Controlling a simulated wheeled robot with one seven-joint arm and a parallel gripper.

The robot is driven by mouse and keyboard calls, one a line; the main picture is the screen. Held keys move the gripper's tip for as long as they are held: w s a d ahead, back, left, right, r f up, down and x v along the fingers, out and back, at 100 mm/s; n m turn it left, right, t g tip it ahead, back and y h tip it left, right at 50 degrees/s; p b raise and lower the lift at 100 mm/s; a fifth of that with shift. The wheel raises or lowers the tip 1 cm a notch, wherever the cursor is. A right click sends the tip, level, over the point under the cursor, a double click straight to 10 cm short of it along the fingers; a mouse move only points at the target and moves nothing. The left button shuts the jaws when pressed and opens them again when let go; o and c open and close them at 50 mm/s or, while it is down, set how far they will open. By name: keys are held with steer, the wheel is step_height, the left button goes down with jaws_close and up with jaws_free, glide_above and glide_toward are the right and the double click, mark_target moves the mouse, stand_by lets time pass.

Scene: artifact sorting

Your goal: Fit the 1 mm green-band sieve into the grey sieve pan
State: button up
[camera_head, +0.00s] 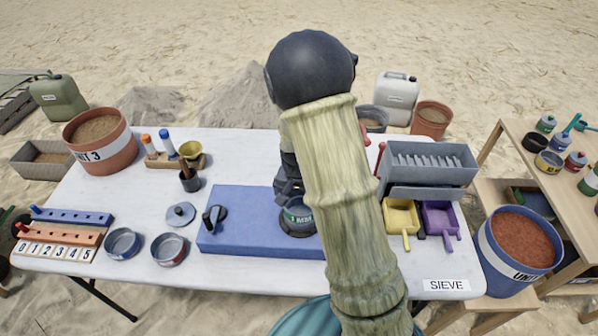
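The 1 mm sieve (299,214), with a dark green band and a "1 MM" label, is at the right part of the blue mat, partly covered by my arm. A dark grey rim (292,232) shows right below it, perhaps the grey sieve pan. I cannot tell whether the sieve is seated in it or just above it. My gripper (289,194) is a dark shape directly above the sieve, close to it or touching. My arm hides its right side and its fingertips are not clear, so I cannot tell its grip.
A blue mat (235,240) lies mid-table with a black-handled tool (214,217) on it. Left of it are a lid (180,214), a red-banded sieve (168,250) and a blue-banded sieve (122,243). A grey slotted box (430,175) and yellow scoop (401,217) stand at right.

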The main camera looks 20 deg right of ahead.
step_height(320, 180, up, 15)
steer(key=s, duration=0.1)
steer(key=shift+s+a+f, duration=0.2)
steer(key=shift+s+a, duration=0.1)
steer(key=shift+a, duration=0.15)
stand_by(0.6)
steer(key=s+d+n+t+p, duration=0.1)
steer(key=s+n, duration=0.5)
steer(key=s, duration=0.6)
steer(key=shift+s+f+y+p, duration=0.2)
steer(key=shift+f+y+p, duration=0.2)
steer(key=shift+p, duration=0.1)
